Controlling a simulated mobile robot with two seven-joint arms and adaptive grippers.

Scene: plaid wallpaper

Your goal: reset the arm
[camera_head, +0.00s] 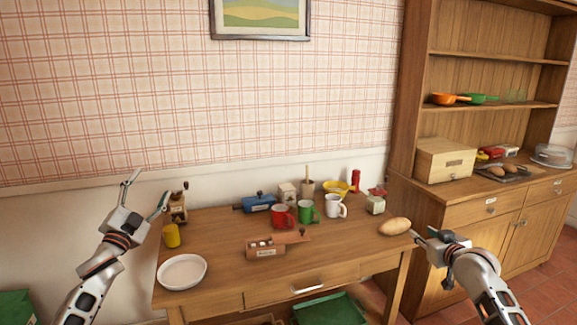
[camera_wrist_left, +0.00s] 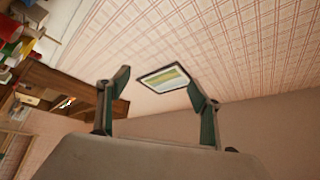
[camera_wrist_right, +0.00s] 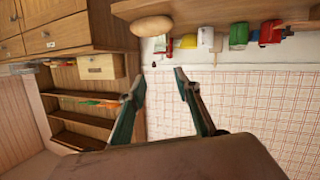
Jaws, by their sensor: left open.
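My left gripper (camera_head: 149,186) is raised in the air at the left, in front of the wall and to the left of the wooden table (camera_head: 225,232). Its fingers are spread and empty, and the left wrist view shows the gap between them (camera_wrist_left: 160,80). My right gripper (camera_head: 422,236) is at the table's right end, near a potato (camera_head: 394,226). In the right wrist view its two fingers (camera_wrist_right: 160,74) stand apart with nothing between them. The potato also shows there (camera_wrist_right: 151,26), beyond the fingertips.
A tall cabinet (camera_head: 480,212) stands right.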

